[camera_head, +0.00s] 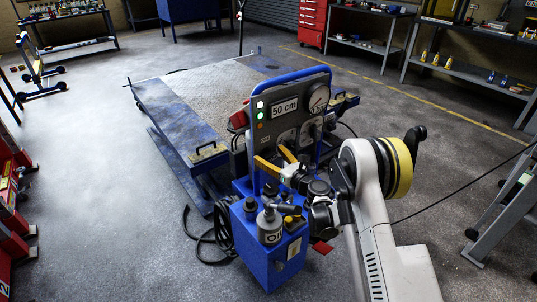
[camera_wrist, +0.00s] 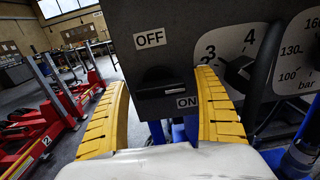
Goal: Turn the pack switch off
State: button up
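The pack switch (camera_wrist: 160,91) is a black rotary knob on the grey panel in the wrist view. Its bar lies roughly level, with a pale line on its right part near the ON label (camera_wrist: 187,101). The OFF label (camera_wrist: 150,38) is above it. My gripper (camera_wrist: 162,80) is open, with one yellow finger left of the switch and one right of it. I see no contact between fingers and knob. In the head view my gripper (camera_head: 277,160) is in front of the lower left of the control panel (camera_head: 287,107); the switch is hidden there.
A dial numbered 2, 3, 4 (camera_wrist: 228,48) with a black pointer knob is close to the right finger, and a pressure dial (camera_wrist: 300,60) is beyond it. The blue pack (camera_head: 270,262) carries an oil can (camera_head: 270,227). The lift platform (camera_head: 215,95) is behind the panel.

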jog(key=c, duration=1.1)
jog(key=shift+o, duration=0.2)
jog(key=shift+n, duration=0.3)
jog(key=n, duration=0.3)
jog(key=shift+n, duration=0.4)
jog(key=n, duration=0.4)
jog(key=shift+s+a+n, duration=0.1)
jog(key=shift+n, duration=0.2)
jog(key=n, duration=0.8)
jog(key=shift+n, duration=0.6)
